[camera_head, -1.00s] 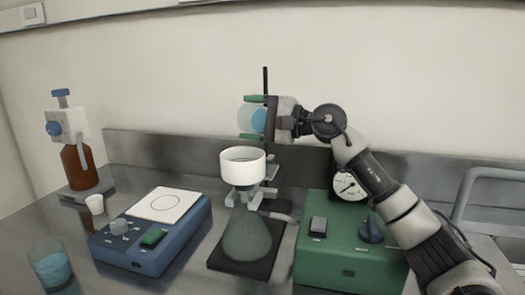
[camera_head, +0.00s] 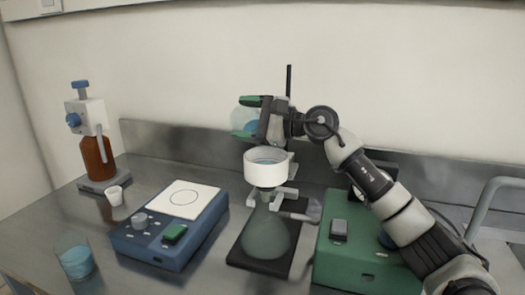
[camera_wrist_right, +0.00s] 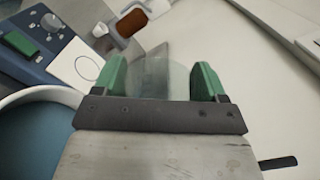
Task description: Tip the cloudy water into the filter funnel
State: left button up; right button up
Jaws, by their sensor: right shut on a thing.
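My right gripper (camera_head: 249,118) is shut on a clear round glass vessel (camera_head: 243,119), which has a bluish patch inside. It is held tilted, above and slightly left of the white filter funnel (camera_head: 266,172). In the right wrist view the glass (camera_wrist_right: 150,77) sits between the green fingertips (camera_wrist_right: 157,80). The funnel (camera_wrist_right: 68,93) shows at lower left there, blue-grey inside. It stands upright on a conical flask (camera_head: 266,236). No stream between vessel and funnel can be made out. My left gripper is not in view.
A blue device (camera_head: 152,244) with a white plate stands left of the flask, a green box (camera_head: 345,262) to the right. A beaker of blue liquid (camera_head: 76,262), small white cup (camera_head: 115,196) and brown dispenser bottle (camera_head: 98,158) are at left. A dark rod (camera_head: 289,90) rises behind the gripper.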

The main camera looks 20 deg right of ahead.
jog(key=shift+d+f+m, duration=0.2)
jog(key=shift+d+m, duration=0.1)
jog(key=shift+d, duration=0.4)
jog(key=s+d+m+p, duration=0.1)
jog(key=d+m, duration=0.2)
jog(key=d, duration=0.3)
jog(key=shift+f+m, duration=0.15)
jog(key=shift+m, duration=0.15)
jog(key=m+p, duration=0.1)
jog(key=w+m+p, duration=0.1)
jog(key=m+p, duration=0.1)
jog(key=m, duration=0.1)
jog(key=shift+w+f+p, duration=0.3)
jog(key=shift+f+p, duration=0.05)
jog(key=shift+p, duration=0.05)
